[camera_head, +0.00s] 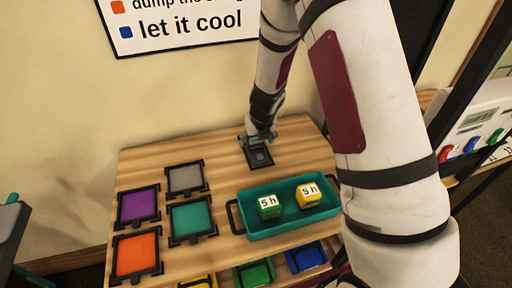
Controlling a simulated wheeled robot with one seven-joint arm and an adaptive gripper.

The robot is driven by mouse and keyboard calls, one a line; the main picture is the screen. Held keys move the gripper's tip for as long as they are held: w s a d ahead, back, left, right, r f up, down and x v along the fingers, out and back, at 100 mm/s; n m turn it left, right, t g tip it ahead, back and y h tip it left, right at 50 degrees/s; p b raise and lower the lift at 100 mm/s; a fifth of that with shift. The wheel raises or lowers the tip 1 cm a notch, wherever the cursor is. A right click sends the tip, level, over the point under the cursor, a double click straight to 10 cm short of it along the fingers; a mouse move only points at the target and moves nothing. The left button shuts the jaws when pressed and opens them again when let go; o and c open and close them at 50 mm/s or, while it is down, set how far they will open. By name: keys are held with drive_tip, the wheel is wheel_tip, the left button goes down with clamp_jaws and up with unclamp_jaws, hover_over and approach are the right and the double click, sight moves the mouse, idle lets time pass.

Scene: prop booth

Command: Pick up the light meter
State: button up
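A teal tray (248,232) holds a green cube (269,206) and a yellow cube (308,195). Black-framed purple (138,206), grey (185,179), teal (191,218) and orange (136,254) panels lie left. Coloured bins sit below the front edge.

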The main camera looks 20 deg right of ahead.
drive_tip(key=shift+c, duration=0.3)
drive_tip(key=c, duration=1.5)
drive_tip(key=shift+r, duration=0.1)
drive_tip(key=shift+c, duration=0.2)
